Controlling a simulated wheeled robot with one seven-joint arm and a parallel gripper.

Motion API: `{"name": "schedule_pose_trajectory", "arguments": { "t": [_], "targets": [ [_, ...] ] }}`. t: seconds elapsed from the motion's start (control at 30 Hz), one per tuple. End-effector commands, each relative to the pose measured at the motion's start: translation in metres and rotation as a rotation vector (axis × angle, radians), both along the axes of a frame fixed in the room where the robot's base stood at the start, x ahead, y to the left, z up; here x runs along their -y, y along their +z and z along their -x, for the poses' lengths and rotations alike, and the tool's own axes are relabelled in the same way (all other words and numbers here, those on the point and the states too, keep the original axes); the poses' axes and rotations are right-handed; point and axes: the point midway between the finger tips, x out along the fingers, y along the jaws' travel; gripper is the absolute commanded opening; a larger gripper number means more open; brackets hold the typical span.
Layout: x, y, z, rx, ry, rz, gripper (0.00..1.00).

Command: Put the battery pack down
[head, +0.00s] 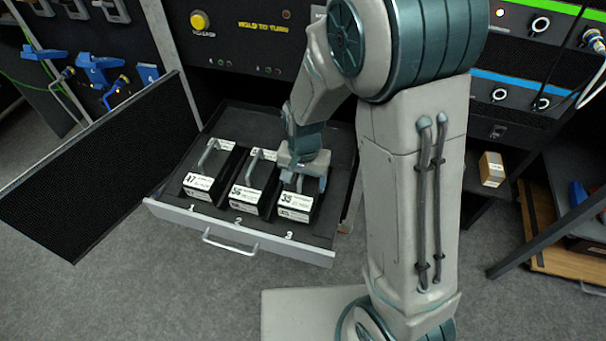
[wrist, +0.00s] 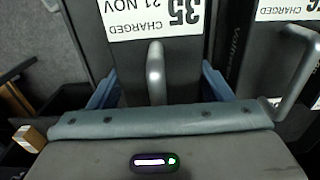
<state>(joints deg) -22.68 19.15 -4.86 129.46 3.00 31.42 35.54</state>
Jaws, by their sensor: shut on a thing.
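The battery pack marked 35 (head: 296,207) is a black block with white labels and a grey handle, at the drawer's right place numbered 3. My gripper (head: 303,172) is over its back part and shut on it. In the wrist view, the blue fingers (wrist: 158,85) lie at either side of the pack, with its handle (wrist: 155,72) between them. Its label reads 35, charged 21 Nov (wrist: 152,18). The pack is upright and in line with its neighbours. I cannot tell whether its underside touches the drawer floor.
The open drawer (head: 215,228) also holds a pack marked 47 (head: 199,184) and a middle pack (head: 246,198), close beside the held one. A black mesh panel (head: 85,180) stands at left. A small box (head: 491,168) sits on a shelf at right.

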Motion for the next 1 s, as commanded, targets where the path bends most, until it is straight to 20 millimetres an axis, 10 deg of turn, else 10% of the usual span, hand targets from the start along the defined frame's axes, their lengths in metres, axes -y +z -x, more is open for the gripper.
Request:
{"name": "schedule_pose_trajectory", "arguments": {
  "t": [0.57, 0.6, 0.63, 1.0],
  "targets": [
    [-0.001, -0.026, 0.000, 0.001, 0.001, -0.001, 0.11],
    [0.000, -0.026, 0.000, -0.001, 0.001, 0.001, 0.84],
    [0.000, -0.026, 0.000, -0.001, 0.001, 0.001, 0.92],
    [0.000, -0.021, 0.000, -0.001, 0.001, 0.000, 0.94]
  ]
}}
